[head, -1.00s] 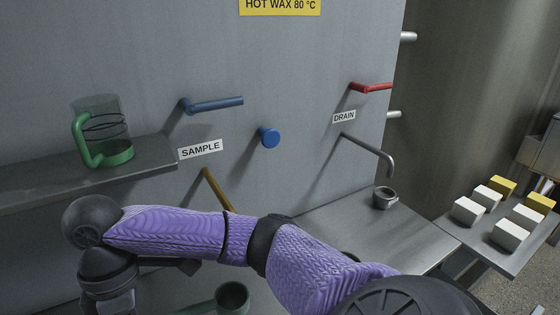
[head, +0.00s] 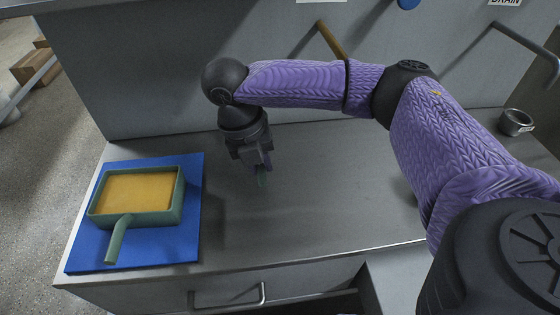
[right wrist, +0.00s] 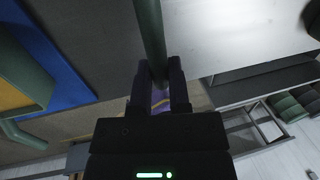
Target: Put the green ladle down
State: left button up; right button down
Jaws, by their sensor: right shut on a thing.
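My right gripper (head: 255,158) is above the steel counter, to the right of the blue mat. It is shut on the green ladle (head: 262,180), of which only a short green piece shows below the fingers in the head view. In the right wrist view the ladle's green handle (right wrist: 150,30) runs between the fingers of the right gripper (right wrist: 160,68). The ladle's cup is not clearly visible, and I cannot tell whether the ladle touches the counter. My left gripper is not in view.
A green rectangular pan (head: 125,219) with yellow contents and a handle lies on the blue mat (head: 188,240) at the left. The steel counter (head: 310,215) is bare around the gripper. A small grey cup (head: 516,122) stands at the far right.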

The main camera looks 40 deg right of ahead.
aim_at(266, 197)
jog(key=b+x, duration=0.1)
jog(key=x, duration=0.3)
jog(key=a+b+x, duration=0.1)
jog(key=x, duration=0.1)
jog(key=shift+w+f+b, duration=0.25)
jog(key=shift+w+b, duration=0.05)
jog(key=shift+f, duration=0.2)
jog(key=shift+r, duration=0.2)
jog(key=c, duration=0.7)
grip_release()
jog(key=shift+f, duration=0.1)
jog(key=shift+o, duration=0.6)
pick_arm(q)
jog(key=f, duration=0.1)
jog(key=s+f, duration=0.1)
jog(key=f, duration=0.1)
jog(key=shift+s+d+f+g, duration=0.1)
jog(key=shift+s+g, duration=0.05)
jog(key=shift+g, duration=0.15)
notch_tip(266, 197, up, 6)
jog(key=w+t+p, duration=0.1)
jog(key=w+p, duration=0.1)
jog(key=p, duration=0.4)
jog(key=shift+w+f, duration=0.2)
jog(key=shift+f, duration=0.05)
pick_arm(e)
jog(key=v, duration=1.2)
